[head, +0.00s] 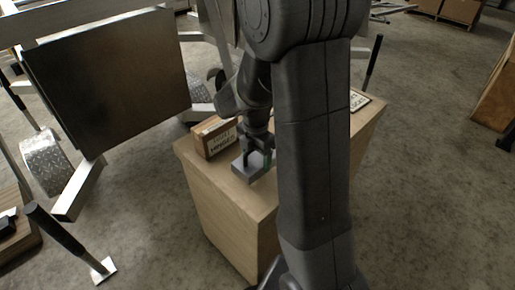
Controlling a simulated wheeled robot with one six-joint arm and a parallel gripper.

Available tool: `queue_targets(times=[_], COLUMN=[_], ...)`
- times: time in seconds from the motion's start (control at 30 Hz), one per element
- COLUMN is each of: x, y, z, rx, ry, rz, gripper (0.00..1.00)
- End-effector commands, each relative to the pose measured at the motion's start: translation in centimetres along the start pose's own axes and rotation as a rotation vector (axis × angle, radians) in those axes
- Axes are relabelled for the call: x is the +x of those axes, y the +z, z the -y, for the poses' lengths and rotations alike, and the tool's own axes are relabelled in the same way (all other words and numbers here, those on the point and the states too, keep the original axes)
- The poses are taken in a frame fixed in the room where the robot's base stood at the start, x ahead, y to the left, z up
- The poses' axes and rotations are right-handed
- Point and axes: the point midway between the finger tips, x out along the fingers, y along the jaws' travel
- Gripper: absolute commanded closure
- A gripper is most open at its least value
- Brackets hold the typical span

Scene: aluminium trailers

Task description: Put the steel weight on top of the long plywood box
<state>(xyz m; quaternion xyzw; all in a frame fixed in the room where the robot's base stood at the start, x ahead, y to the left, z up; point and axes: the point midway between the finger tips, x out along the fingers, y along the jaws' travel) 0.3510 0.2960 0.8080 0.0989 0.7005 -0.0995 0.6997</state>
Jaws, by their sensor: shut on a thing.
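The steel weight is a flat grey block (247,168) near the left front end of the light wooden cabinet top. My gripper (260,156) points down and is shut on the upper part of the weight. I cannot tell whether the weight rests on the top or hangs just above it. A plywood box (212,139) with a white lettered label lies just behind and left of the weight, apart from it. My arm hides the middle of the cabinet top and part of my gripper.
The wooden cabinet (222,213) carries these things. Another labelled item (359,101) lies at its far right end, partly hidden by my arm. An aluminium trailer with a dark panel (110,80) stands at left.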

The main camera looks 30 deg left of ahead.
Motion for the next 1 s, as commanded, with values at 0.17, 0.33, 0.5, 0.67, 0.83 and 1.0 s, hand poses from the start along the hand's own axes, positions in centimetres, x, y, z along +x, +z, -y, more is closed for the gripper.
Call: queue_targets(times=[0.17, 0.33, 0.5, 0.67, 0.83, 1.0], x=[0.9, 3.0, 3.7, 3.7, 4.2, 4.1], y=[0.0, 0.0, 0.1, 0.0, 0.0, 0.0], z=[-0.1, 0.0, -0.1, -0.1, 0.0, 0.0], rx=[-0.001, -0.001, -0.001, -0.001, 0.0, 0.0], ry=[0.002, -0.001, 0.003, 0.004, 0.0, 0.0], rz=[0.001, 0.0, 0.002, 0.002, 0.0, 0.0], gripper=[0.99, 0.99, 0.99, 0.99, 0.26, 0.06])
